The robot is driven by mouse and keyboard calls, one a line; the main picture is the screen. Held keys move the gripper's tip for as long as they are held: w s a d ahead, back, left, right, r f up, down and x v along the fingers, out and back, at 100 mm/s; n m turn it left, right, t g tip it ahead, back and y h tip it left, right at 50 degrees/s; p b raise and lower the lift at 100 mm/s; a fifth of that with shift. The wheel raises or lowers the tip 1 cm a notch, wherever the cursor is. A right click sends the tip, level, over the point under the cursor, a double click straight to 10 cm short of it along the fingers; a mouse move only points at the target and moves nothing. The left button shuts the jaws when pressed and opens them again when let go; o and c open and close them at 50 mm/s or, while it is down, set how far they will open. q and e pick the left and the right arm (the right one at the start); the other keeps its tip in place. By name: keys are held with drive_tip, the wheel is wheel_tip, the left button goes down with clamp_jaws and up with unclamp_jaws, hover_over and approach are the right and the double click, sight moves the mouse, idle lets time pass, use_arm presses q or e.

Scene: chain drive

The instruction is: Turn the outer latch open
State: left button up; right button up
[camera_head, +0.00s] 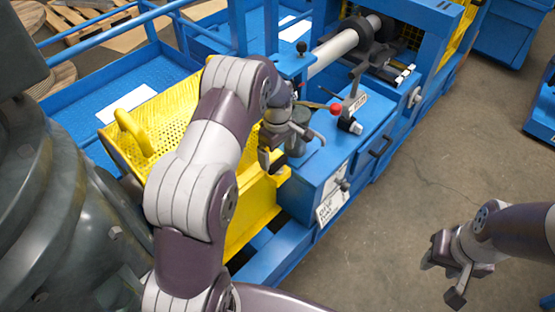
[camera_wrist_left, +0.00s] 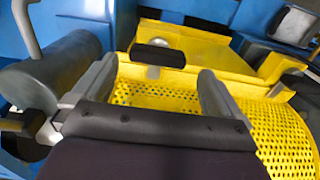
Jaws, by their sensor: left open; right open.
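A black rounded piece on a short stem, which looks like a latch knob (camera_wrist_left: 158,54), stands on the yellow guard (camera_wrist_left: 196,45) in the left wrist view. It lies between and just beyond the two grey fingers of my left gripper (camera_wrist_left: 158,82); no contact shows. In the head view my left gripper (camera_head: 291,148) is open at the right end of the yellow guard (camera_head: 163,128), beside the blue machine housing (camera_head: 330,165). The latch is hard to make out there. My right gripper (camera_head: 447,276) is open and empty over the floor at lower right.
The grey floor (camera_head: 420,190) at right is clear.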

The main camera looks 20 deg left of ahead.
sight(278, 160)
use_arm(q)
drive_tip(key=shift+w+f, duration=0.1)
drive_tip(key=shift+f, duration=2.25)
drive_tip(key=c, duration=0.9)
drive_tip(key=shift+m, duration=0.3)
drive_tip(key=m, duration=0.3)
drive_tip(key=shift+w+m, duration=0.1)
drive_tip(key=shift+m, duration=0.3)
drive_tip(key=m, duration=0.9)
drive_tip(key=shift+r, duration=0.1)
drive_tip(key=shift+m+p, duration=0.3)
drive_tip(key=shift+m, duration=1.9)
drive_tip(key=shift+w, duration=0.1)
